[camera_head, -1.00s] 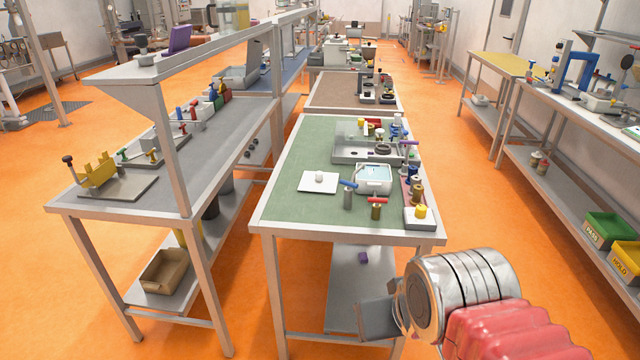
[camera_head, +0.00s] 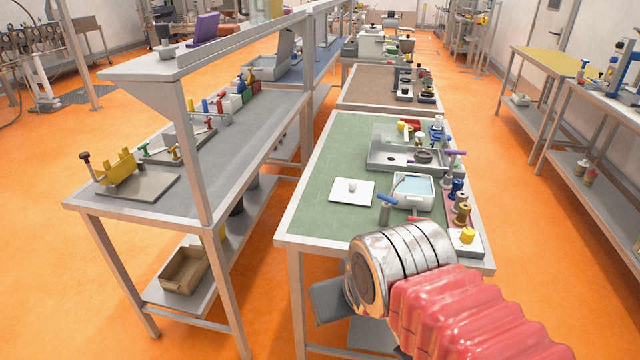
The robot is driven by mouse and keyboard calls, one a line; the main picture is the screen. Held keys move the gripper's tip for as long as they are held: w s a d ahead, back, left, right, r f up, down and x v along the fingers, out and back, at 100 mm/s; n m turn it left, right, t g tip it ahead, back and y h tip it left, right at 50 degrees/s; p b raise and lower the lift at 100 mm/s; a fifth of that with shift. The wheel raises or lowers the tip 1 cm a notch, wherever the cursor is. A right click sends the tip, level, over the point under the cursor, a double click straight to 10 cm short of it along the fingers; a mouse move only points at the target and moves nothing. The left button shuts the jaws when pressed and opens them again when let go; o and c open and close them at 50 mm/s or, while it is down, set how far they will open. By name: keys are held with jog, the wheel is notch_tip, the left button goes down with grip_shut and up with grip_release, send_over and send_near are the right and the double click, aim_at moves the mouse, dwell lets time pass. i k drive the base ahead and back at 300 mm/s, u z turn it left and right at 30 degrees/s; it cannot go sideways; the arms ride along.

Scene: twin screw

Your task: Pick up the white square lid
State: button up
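The white square lid (camera_head: 352,192) lies flat on the green-topped table, with a small white knob at its middle. It sits left of a white square container (camera_head: 413,190) with a pale blue inside. My arm, with a silver wrist and red ribbed sleeve, reaches in from the lower right. The grey end of my gripper (camera_head: 328,301) shows in front of the table's near edge, well short of the lid and apart from it. The wrist hides most of the gripper, so its fingers cannot be made out.
The green table (camera_head: 325,150) is clear around the lid's left and far sides. A blue-handled tool (camera_head: 388,205) stands near the lid's right. Several spools and a grey tray (camera_head: 385,158) fill the right side. A grey shelved bench (camera_head: 240,120) stands to the left.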

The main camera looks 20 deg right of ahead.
aim_at(350, 191)
jog(key=u, duration=0.25)
jog(key=i, duration=1.05)
jog(key=z, duration=0.1)
